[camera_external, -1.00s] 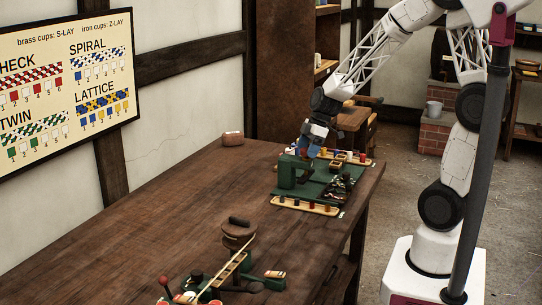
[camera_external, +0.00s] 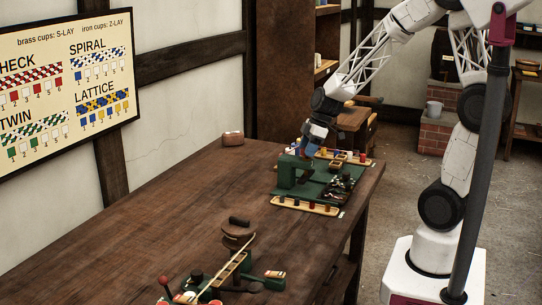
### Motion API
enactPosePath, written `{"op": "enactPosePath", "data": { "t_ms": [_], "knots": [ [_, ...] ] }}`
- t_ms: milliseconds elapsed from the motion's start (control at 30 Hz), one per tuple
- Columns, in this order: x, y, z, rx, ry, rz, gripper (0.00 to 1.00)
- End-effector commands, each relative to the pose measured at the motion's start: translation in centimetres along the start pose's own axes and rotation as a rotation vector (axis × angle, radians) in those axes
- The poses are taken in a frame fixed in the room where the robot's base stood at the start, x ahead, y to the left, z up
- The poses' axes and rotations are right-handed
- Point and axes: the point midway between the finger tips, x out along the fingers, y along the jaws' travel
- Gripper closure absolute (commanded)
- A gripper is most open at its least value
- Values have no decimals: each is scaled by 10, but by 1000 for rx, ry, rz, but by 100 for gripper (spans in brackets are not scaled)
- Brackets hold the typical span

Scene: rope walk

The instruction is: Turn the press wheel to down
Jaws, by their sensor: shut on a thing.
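The press (camera_external: 287,176) is a dark green frame standing on a green base at the far end of the wooden table. My gripper (camera_external: 304,151) is at the top of the press, pointing down, with its blue part low over the frame. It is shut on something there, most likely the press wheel. The wheel itself is hidden behind my gripper and too small to make out, so its turn position cannot be told.
A tray of small coloured cups (camera_external: 306,206) lies in front of the press, and another (camera_external: 345,157) behind it. A rope-making device (camera_external: 225,275) stands at the near end of the table (camera_external: 150,235). The table's middle is clear.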

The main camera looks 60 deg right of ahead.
Motion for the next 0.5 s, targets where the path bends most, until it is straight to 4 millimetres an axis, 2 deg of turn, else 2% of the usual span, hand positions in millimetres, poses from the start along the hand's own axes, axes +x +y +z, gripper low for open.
{"op": "enactPosePath", "data": {
  "t_ms": [500],
  "knots": [
    [0,-2,-1,290,1,122,71]
  ]
}}
